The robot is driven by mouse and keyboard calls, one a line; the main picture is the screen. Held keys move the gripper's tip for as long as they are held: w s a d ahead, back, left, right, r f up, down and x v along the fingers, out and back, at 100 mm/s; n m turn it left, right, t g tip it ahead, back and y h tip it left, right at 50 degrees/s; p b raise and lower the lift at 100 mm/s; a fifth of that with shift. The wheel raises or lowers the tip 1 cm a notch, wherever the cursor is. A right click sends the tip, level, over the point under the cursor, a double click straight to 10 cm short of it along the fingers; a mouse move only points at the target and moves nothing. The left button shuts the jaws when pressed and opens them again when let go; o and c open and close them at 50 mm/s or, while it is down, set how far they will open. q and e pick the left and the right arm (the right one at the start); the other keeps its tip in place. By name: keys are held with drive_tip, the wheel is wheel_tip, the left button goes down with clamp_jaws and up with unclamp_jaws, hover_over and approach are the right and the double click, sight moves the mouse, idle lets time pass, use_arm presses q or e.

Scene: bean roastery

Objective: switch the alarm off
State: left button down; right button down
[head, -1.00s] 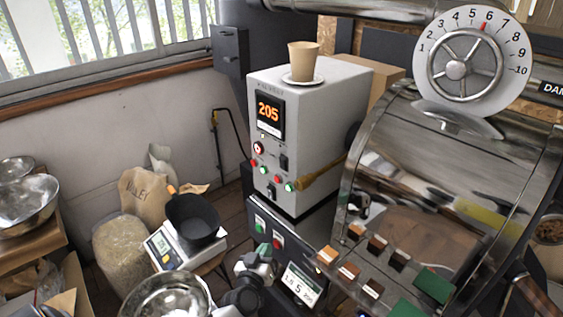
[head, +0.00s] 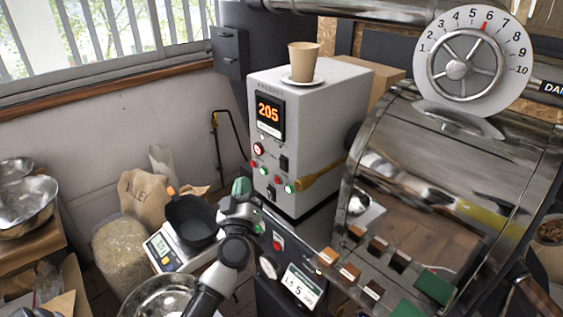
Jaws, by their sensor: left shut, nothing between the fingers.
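The grey control box (head: 325,115) stands in the middle and carries an orange display (head: 269,112) reading 205. Its front has a red round button with a pale ring (head: 258,149), small red and green buttons, a black switch (head: 284,163) and another dark switch (head: 271,193) low down. I cannot read which control belongs to the alarm. My left gripper (head: 241,188) is shut and empty, its green-tipped end raised just left of the panel's lower part. I see no contact with a button. My right gripper is not in view.
A paper cup (head: 303,61) on a saucer tops the box. A wooden handle (head: 320,176) sticks out beside the panel's right edge. A scale with a black pan (head: 190,222) stands left of my arm; the roaster drum (head: 455,165) fills the right.

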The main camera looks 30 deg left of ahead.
sight(282, 164)
use_arm(q)
drive_tip(key=w+d+r+b, duration=0.1)
drive_tip(key=w+d, duration=0.1)
drive_tip(key=w, duration=0.6)
drive_tip(key=shift+w+d, duration=0.2)
drive_tip(key=shift+d, duration=0.2)
drive_tip(key=shift+w+r, duration=0.1)
idle(1.7)
drive_tip(key=shift+w+d, duration=0.1)
drive_tip(key=shift+w, duration=0.2)
drive_tip(key=shift+w+d, duration=0.1)
drive_tip(key=shift+w, duration=0.15)
idle(0.7)
drive_tip(key=shift+s+a+p, duration=0.25)
drive_tip(key=shift+s+p, duration=0.2)
drive_tip(key=shift+s, duration=0.3)
